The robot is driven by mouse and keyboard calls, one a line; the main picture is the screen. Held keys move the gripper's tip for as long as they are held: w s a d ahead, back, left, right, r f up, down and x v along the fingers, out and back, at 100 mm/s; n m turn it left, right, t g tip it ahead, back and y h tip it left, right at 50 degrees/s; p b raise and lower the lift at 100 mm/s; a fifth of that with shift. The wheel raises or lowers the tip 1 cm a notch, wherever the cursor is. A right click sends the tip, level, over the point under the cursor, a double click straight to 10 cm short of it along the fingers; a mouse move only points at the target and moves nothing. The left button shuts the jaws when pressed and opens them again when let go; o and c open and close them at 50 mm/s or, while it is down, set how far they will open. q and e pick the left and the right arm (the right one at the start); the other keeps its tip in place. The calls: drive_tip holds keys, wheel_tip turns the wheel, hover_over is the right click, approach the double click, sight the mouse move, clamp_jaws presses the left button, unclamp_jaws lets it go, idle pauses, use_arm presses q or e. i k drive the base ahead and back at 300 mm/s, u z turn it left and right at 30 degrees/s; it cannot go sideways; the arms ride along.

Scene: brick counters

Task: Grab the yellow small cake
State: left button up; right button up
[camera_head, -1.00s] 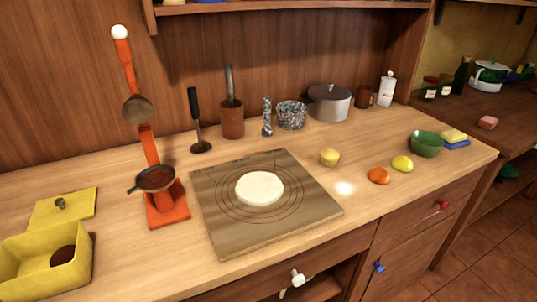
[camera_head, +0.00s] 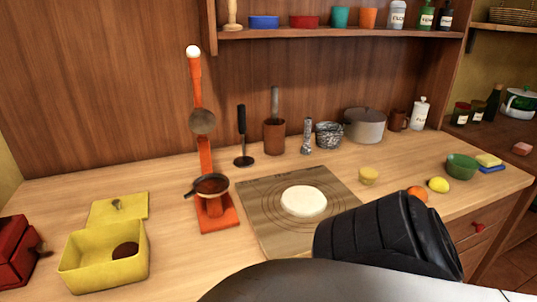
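The yellow small cake (camera_head: 369,175) sits on the wooden counter, just right of the wooden board (camera_head: 262,222). It stands upright and apart from other things, with nothing touching it. A black and grey part of my own arm covers the lower right of the view, below the cake and in front of the board's right corner. No gripper fingers show on it. My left gripper is not in view.
Flat white dough (camera_head: 303,201) lies on the board. An orange fruit (camera_head: 417,194), a lemon (camera_head: 438,184) and a green bowl (camera_head: 462,166) stand right of the cake. A grey pot (camera_head: 365,125) stands behind it. An orange stand (camera_head: 214,212) rises left of the board.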

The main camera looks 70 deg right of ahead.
sight(368, 176)
drive_tip(key=u, duration=0.35)
drive_tip(key=k, duration=1.15)
drive_tip(key=z, duration=1.35)
